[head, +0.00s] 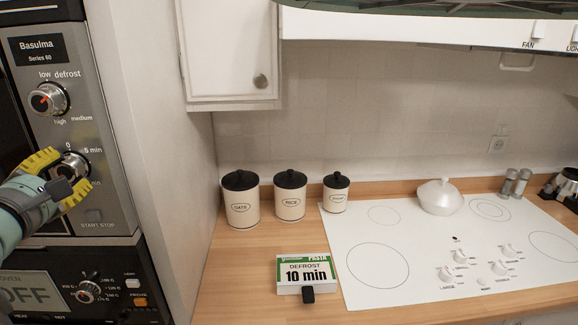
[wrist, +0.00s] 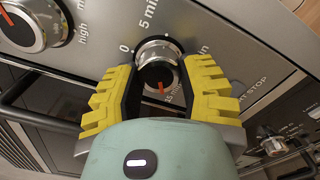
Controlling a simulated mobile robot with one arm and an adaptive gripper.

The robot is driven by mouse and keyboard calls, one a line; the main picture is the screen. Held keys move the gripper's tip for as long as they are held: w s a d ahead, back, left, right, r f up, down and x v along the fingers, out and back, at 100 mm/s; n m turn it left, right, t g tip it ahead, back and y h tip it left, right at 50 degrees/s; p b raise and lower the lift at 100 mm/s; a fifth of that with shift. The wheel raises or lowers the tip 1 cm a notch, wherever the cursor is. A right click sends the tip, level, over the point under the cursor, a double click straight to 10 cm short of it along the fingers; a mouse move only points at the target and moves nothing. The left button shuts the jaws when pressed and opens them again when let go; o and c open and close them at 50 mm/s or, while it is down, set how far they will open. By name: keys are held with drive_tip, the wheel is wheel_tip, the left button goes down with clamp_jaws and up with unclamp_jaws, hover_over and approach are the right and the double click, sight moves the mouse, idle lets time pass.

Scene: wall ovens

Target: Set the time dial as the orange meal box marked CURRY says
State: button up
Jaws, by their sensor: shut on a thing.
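The time dial (head: 75,163) is a silver knob on the upper oven panel, with 0 and 5 min printed around it. It also shows in the wrist view (wrist: 153,53), where its orange pointer is turned downward, toward a partly hidden minute label. My gripper (head: 62,175) has its yellow fingers shut on the dial, one on each side, and they hide part of the scale. No orange box marked CURRY shows. A green and white box marked PASTA (head: 305,272) stands on the counter and reads DEFROST 10 min.
The power dial (head: 48,99) is above the time dial, and the start/stop button (head: 93,215) is below it. A lower oven panel has another dial (head: 87,291). Several canisters (head: 290,196) and a white cooktop (head: 400,270) are to the right.

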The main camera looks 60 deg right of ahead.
drive_tip(key=shift+w+a+f, duration=0.1)
drive_tip(key=shift+f, duration=0.1)
idle(0.4)
drive_tip(key=o, duration=1.2)
drive_tip(key=shift+r, duration=0.15)
